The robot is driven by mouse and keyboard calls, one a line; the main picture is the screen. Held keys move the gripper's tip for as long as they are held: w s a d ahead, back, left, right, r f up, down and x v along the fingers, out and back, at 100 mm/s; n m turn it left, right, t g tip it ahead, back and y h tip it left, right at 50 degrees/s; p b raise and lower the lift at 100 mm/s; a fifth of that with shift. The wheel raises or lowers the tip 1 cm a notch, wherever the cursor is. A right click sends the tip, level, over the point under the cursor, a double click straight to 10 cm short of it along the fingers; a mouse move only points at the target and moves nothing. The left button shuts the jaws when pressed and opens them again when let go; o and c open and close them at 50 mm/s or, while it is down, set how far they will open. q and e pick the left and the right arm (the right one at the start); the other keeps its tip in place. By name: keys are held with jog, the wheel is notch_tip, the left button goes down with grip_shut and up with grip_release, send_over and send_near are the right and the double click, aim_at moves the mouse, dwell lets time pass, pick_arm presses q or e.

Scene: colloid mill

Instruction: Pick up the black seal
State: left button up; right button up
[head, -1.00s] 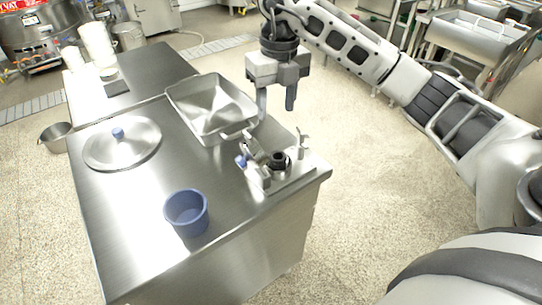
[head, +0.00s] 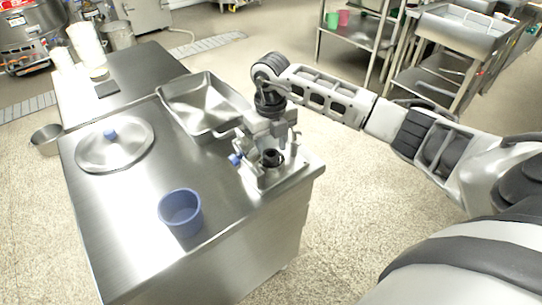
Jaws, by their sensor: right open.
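The black seal (head: 272,158) is a small dark ring in the metal mill assembly (head: 262,178) at the right corner of the steel table. My right gripper (head: 270,148) points down, close above and behind the seal, with its fingers over the mill parts. It is open. From this angle I cannot tell whether its fingers touch the seal or stand around it. The fingertips are partly hidden by the metal parts. My left gripper is not in view.
A steel tray (head: 205,104) lies just left of my right gripper. A blue cup (head: 181,214) stands near the table's front edge, and a round lid (head: 114,145) with a blue knob lies at the left. The steel tabletop (head: 125,205) between them is clear.

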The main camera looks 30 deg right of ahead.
jog(key=shift+f, duration=0.9)
jog(key=c, duration=0.8)
jog(key=shift+o, duration=0.2)
jog(key=shift+r, duration=0.15)
